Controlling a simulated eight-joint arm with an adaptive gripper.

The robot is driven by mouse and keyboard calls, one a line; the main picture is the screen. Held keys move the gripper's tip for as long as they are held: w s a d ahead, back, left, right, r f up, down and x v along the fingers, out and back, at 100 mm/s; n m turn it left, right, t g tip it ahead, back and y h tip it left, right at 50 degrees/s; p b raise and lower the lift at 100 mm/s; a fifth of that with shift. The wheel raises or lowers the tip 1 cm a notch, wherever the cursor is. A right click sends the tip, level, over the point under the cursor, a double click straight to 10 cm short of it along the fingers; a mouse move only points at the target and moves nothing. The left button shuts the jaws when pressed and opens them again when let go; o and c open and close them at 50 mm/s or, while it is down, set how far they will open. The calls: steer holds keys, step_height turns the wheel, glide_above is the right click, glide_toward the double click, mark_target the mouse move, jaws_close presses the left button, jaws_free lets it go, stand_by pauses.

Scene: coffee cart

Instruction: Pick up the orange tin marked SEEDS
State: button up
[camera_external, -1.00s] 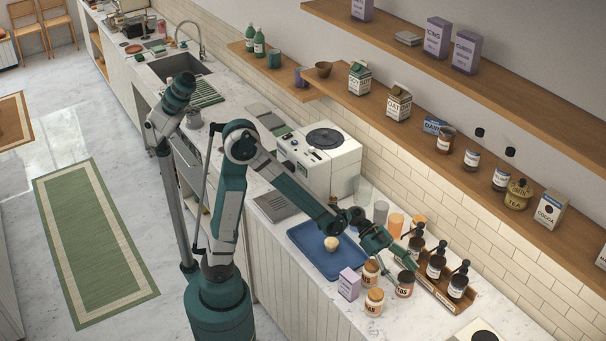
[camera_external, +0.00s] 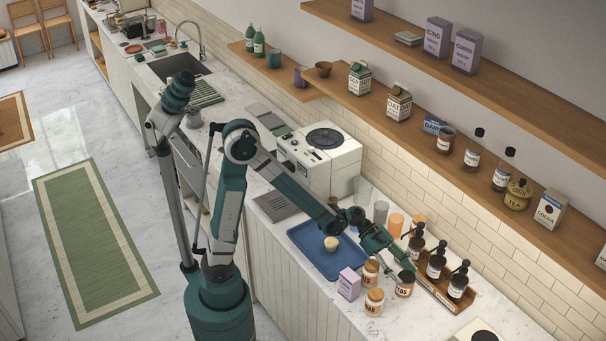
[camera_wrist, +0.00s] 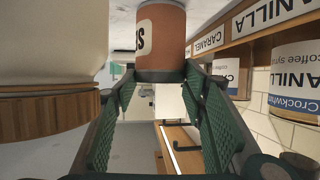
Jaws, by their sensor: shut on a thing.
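The orange tin (camera_wrist: 172,38) is between the tips of my gripper (camera_wrist: 160,75) in the wrist view. Only the end of its pale label shows there. In the external view the tin (camera_external: 405,286) is at the front right of the counter, below my gripper (camera_external: 404,272), with part of the lettering on its label visible. My gripper is shut on the tin. I cannot tell whether the tin's base touches the counter.
A wooden rack (camera_external: 432,291) with dark-topped syrup bottles (camera_external: 436,262) is close on the right. A blue tray (camera_external: 312,254) lies further left.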

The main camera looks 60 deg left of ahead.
steer(key=shift+r+p, duration=0.4)
steer(key=shift+r, duration=0.3)
steer(key=s+r+p, duration=0.4)
steer(key=r, duration=0.9)
steer(key=shift+r, duration=0.3)
